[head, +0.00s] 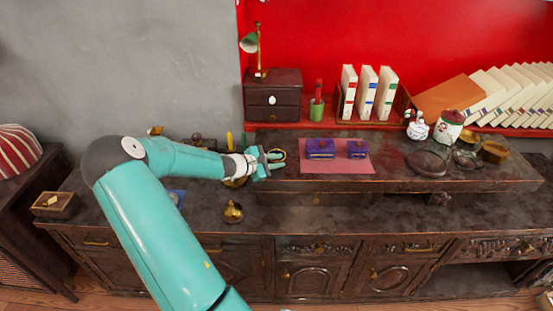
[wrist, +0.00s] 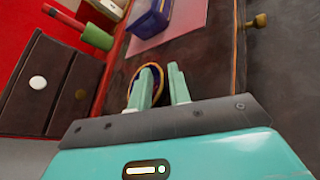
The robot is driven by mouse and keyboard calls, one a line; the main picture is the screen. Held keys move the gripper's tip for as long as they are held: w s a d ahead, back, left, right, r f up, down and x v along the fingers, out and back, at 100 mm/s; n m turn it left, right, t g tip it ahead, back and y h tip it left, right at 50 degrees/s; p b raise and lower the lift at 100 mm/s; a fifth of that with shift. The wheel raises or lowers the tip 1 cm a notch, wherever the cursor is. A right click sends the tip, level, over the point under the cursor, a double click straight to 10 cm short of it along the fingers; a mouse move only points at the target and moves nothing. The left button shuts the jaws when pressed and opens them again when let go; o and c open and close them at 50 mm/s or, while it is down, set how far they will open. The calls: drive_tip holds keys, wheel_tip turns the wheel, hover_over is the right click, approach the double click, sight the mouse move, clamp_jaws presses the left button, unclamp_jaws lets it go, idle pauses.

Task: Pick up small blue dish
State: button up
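The small dish (wrist: 131,88) has a gold rim and a dark blue inside. It lies on the raised dark wooden shelf and shows in the wrist view just beyond my gripper (wrist: 165,82). My fingers are apart, with a narrow gap between them. The left finger covers part of the dish, and the right finger is off to its right side. I cannot tell whether a finger touches it. In the head view the dish (head: 277,155) is a small gold-rimmed shape right at the tip of my gripper (head: 268,162).
Right of the dish, two purple-blue boxes (head: 320,149) sit on a pink mat (head: 338,166). A brass pot (head: 233,211) stands on the lower counter.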

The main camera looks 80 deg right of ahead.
clamp_jaws()
drive_tip(key=shift+r, duration=0.1)
